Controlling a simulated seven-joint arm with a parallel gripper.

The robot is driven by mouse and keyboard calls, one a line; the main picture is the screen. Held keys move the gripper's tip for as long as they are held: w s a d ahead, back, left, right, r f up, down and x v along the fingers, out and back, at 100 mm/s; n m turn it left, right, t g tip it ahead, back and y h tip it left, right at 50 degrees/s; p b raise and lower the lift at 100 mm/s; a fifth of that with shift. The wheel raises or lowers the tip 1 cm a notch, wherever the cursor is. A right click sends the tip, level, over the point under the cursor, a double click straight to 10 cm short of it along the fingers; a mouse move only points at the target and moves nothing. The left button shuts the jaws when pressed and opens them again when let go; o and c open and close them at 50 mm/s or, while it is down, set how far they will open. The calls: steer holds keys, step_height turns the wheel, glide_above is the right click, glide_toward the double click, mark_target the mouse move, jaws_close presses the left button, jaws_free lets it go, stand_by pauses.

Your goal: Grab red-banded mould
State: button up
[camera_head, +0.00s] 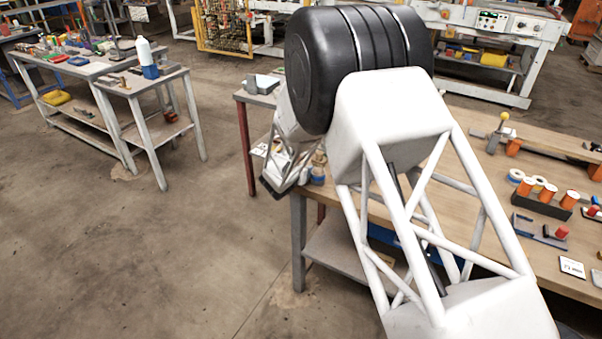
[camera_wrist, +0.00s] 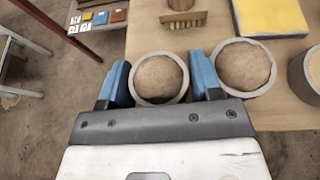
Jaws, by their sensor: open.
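In the wrist view, my gripper (camera_wrist: 160,76) is open, with a blue finger on each side of a round grey-rimmed mould (camera_wrist: 137,92) filled with brown material. The right finger lies between this mould and a second similar one (camera_wrist: 272,68). A third grey round mould (camera_wrist: 296,76) is cut off at the right edge. No red band shows on any of them, so I cannot tell which is the red-banded one. Whether the fingers touch the mould is unclear. In the head view, my arm hides most of the gripper area at the table's left end.
A wooden brush (camera_wrist: 183,19) and a yellow pad in a pale tray (camera_wrist: 272,16) lie beyond the moulds. The wooden table (camera_head: 480,190) holds orange-and-white rolls and small tools at right. Its left edge is close to my gripper. A separate bench (camera_head: 140,85) stands at left.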

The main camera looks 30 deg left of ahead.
stand_by(0.4)
steer(key=c, duration=0.8)
steer(key=shift+r, duration=0.15)
steer(key=shift+r, duration=0.8)
step_height(320, 180, up, 2)
steer(key=s+d, duration=0.3)
steer(key=s, duration=0.1)
steer(key=s+d, duration=0.4)
steer(key=s+d+r, duration=0.1)
steer(key=s+d, duration=0.2)
steer(key=s, duration=0.1)
steer(key=shift+d+r, duration=0.1)
steer(key=shift+d, duration=0.1)
